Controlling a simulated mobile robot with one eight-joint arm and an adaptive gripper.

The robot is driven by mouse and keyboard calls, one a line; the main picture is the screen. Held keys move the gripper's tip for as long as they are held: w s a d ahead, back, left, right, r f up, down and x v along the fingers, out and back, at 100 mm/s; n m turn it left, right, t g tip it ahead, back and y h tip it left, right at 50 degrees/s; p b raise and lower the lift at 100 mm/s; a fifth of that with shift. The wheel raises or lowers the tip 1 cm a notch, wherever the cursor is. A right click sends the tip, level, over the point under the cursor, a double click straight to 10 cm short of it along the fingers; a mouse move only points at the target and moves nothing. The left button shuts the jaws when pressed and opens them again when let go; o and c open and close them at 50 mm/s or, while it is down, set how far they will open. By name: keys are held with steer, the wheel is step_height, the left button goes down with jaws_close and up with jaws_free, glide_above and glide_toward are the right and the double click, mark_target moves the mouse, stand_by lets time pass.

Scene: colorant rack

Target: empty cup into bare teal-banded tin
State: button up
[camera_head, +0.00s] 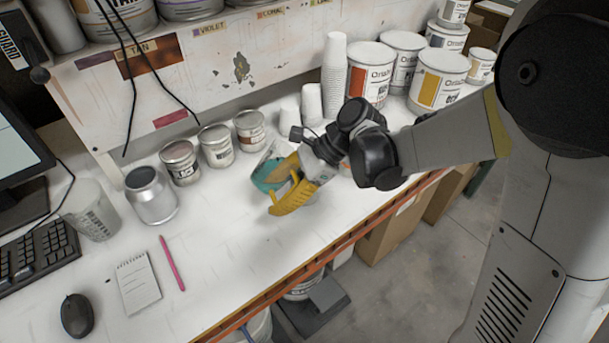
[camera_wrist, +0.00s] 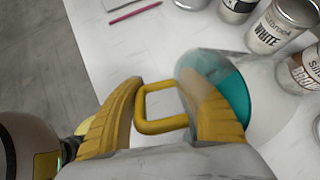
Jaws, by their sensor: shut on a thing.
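A clear cup (camera_head: 268,174) with teal contents and a yellow handle is in my gripper (camera_head: 287,187), above the bench. In the wrist view, my yellow fingers are shut on the handle (camera_wrist: 160,126), and the teal (camera_wrist: 236,98) lies toward the right side of the cup. A bare metal tin (camera_head: 152,198) stands upright on the bench, left of the cup and apart from it. I cannot make out a teal band on it. Labelled tins stand in a row behind: one (camera_head: 180,162), another (camera_head: 216,146) and a third (camera_head: 249,130).
A translucent beaker (camera_head: 91,211), keyboard (camera_head: 38,256) and mouse (camera_head: 77,314) are at left. A notepad (camera_head: 137,284) and pink pencil (camera_head: 172,263) lie in front of the bare tin. Stacked white cups (camera_head: 334,75) and large paint tins (camera_head: 369,74) stand behind right. The bench centre is clear.

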steer(key=shift+a+r+g+y+b, duration=0.15)
steer(key=shift+r+g+y+b, duration=0.15)
steer(key=shift+r+y+b, duration=0.5)
stand_by(0.6)
steer(key=shift+f+y+b, duration=0.15)
steer(key=shift+y+b, duration=0.7)
steer(key=shift+y, duration=0.05)
stand_by(3.4)
steer(key=shift+r+g+y+b, duration=0.3)
steer(key=shift+r+y+b, duration=0.1)
steer(key=shift+y, duration=0.1)
stand_by(1.8)
